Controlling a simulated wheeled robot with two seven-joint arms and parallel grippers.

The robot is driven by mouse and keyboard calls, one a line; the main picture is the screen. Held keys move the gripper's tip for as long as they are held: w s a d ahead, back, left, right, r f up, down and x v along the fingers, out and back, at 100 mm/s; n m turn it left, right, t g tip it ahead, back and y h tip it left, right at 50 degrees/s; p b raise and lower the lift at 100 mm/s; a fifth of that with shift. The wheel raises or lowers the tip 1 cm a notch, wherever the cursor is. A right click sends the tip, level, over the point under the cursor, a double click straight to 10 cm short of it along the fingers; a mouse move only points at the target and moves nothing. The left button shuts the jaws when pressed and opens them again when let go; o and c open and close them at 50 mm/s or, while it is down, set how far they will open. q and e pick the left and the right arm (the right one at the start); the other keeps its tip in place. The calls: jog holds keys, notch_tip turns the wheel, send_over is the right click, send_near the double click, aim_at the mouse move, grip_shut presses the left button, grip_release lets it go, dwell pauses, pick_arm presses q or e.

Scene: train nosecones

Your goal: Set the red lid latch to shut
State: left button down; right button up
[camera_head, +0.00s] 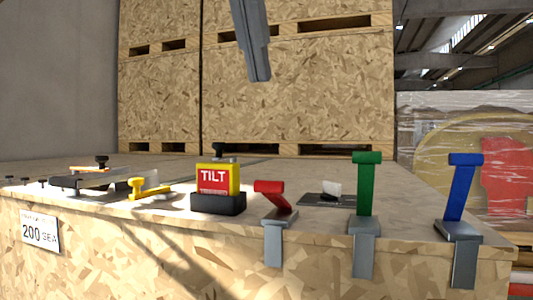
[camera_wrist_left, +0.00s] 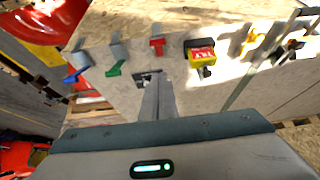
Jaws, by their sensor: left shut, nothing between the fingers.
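The red lid latch (camera_head: 277,198) sits at the front edge of the crate lid on a grey metal bracket (camera_head: 273,243). Its lever leans over to the left, lower than the upright green latch (camera_head: 365,187) and the nearly upright blue latch (camera_head: 462,190) to its right. The red latch also shows in the left wrist view (camera_wrist_left: 157,45), beyond my fingertips. My left gripper (camera_head: 259,77) hangs from the top of the head view, well above the lid, shut and empty, apart from every latch. Its closed fingers (camera_wrist_left: 156,88) point toward the lid. My right gripper is not in view.
A black-based yellow and red TILT indicator (camera_head: 218,187) stands just left of the red latch. A yellow clamp (camera_head: 148,190) is farther left. A dark plate with a white piece (camera_head: 330,191) lies behind the red and green latches. Stacked wooden crates (camera_head: 297,90) rise behind.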

pick_arm(q)
jog(key=f, duration=0.1)
jog(key=p, duration=0.2)
send_over(266, 186)
jog(key=f, duration=0.9)
jog(key=shift+w+d, duration=0.1)
jog(key=shift+w, duration=0.25)
jog(key=shift+s+f, duration=0.2)
jog(key=shift+f, duration=0.4)
jog(key=shift+s+f, duration=0.2)
jog(key=shift+f, duration=0.35)
